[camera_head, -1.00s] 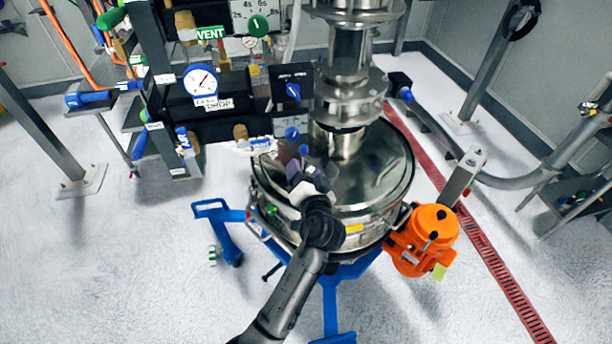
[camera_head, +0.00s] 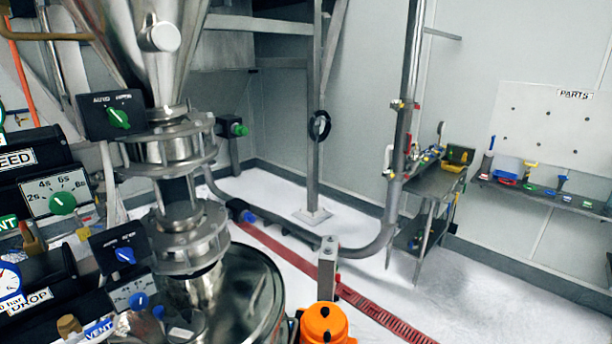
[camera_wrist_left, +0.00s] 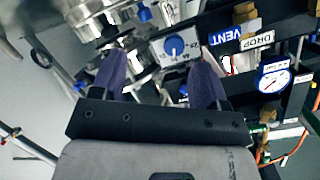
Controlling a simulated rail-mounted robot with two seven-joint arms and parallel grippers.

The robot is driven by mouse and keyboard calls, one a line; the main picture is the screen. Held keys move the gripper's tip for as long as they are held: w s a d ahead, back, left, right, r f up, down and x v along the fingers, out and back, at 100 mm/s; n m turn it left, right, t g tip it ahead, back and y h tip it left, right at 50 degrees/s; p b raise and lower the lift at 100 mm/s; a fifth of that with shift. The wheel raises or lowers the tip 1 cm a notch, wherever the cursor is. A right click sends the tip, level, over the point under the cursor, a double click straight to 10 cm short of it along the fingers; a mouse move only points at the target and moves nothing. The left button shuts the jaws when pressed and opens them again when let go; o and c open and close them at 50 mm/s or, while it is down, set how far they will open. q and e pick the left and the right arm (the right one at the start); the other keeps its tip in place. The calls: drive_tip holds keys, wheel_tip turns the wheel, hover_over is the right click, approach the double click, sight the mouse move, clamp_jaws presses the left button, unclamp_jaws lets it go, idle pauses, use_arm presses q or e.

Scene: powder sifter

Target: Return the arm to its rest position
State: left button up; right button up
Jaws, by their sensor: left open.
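My left gripper (camera_wrist_left: 160,68) shows in the left wrist view with its two purple fingers spread apart and nothing between them. Beyond the fingers is a panel with a blue knob (camera_wrist_left: 174,46). In the head view the left arm is not clearly seen; the lower left corner is crowded and I cannot make out the gripper there. My right gripper is in neither view.
The steel sifter (camera_head: 245,300) stands at the lower left in the head view, with an orange motor (camera_head: 325,325) beside it. Control boxes and a gauge (camera_head: 8,282) crowd the left edge. A bench (camera_head: 435,180) and parts shelf (camera_head: 540,192) stand at the right.

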use_arm(q)
drive_tip(key=s+d+f+m+h, duration=0.3)
drive_tip(key=s+d+f+h, duration=0.2)
drive_tip(key=s+d+h, duration=0.55)
drive_tip(key=s+a+f+m+g, duration=0.1)
drive_tip(key=s+f+g, duration=0.1)
drive_tip(key=s+f, duration=0.35)
drive_tip(key=s+a+f+g, duration=0.1)
drive_tip(key=s+f+g, duration=0.15)
drive_tip(key=s, duration=0.65)
drive_tip(key=s+a+f+m+g, duration=0.1)
drive_tip(key=s+f+g, duration=0.1)
drive_tip(key=s+f, duration=0.4)
drive_tip(key=w+p+v, duration=0.2)
drive_tip(key=p+v, duration=1.3)
drive_tip(key=v, duration=0.1)
drive_tip(key=shift+w+a+r+h, duration=0.25)
drive_tip(key=shift+r+h, duration=0.1)
drive_tip(key=shift+r, duration=0.1)
